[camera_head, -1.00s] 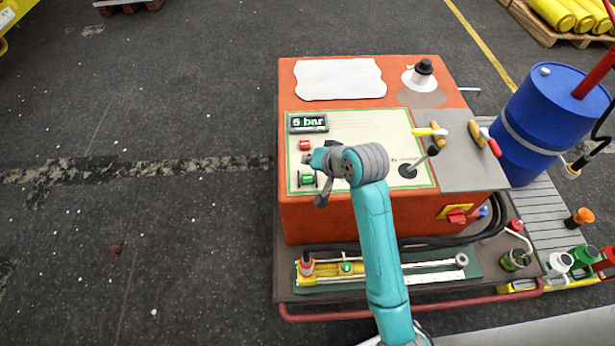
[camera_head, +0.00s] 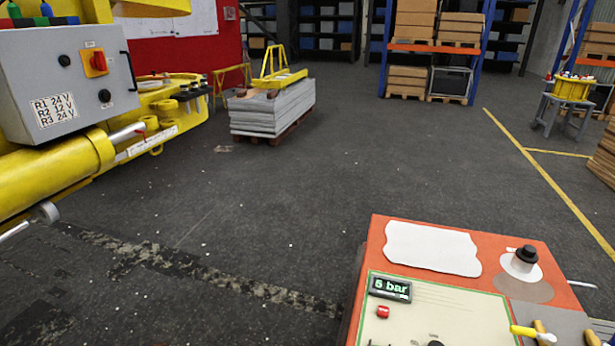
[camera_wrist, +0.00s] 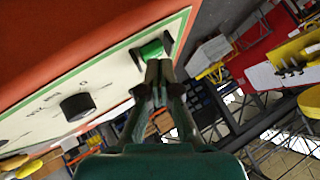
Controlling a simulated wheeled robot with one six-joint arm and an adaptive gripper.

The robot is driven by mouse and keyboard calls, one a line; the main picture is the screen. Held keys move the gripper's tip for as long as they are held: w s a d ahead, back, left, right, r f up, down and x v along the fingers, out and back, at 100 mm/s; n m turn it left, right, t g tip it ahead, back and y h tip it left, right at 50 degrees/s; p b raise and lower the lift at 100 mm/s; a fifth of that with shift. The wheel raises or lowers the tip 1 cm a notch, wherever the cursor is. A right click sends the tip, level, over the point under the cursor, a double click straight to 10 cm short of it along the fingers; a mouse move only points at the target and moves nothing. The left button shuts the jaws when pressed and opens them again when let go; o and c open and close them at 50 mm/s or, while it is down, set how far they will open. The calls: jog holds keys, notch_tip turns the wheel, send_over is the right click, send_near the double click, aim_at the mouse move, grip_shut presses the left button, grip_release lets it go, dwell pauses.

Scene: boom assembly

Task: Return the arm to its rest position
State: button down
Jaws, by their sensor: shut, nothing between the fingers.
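My gripper (camera_wrist: 160,80) shows in the wrist view with its two dark fingers together and nothing between them. Its tips are close in the picture to a green button (camera_wrist: 152,50) on the orange machine's panel. Whether they touch it, I cannot tell. A black knob (camera_wrist: 77,106) is on the same panel, left of the fingers. In the head view the orange machine (camera_head: 490,243) is at the lower right, cut off by the bottom edge. My gripper is not clearly visible there.
A grey control box (camera_head: 65,80) on yellow machinery stands at left. A loaded pallet (camera_head: 272,108) is farther back. The dark floor between is clear.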

jog(key=s+f+n+t+h, duration=0.1)
jog(key=s+f, duration=0.1)
jog(key=s, duration=0.8)
jog(key=s+f+n+t+h, duration=0.1)
jog(key=s+f, duration=0.1)
jog(key=s, duration=0.7)
jog(key=s+r+n+t, duration=0.1)
jog(key=s+r, duration=0.4)
jog(key=s, duration=0.4)
jog(key=s+r+n+t, duration=0.2)
jog(key=s+r, duration=0.3)
jog(key=s, duration=0.4)
jog(key=shift+s+r, duration=0.25)
jog(key=shift+s, duration=0.1)
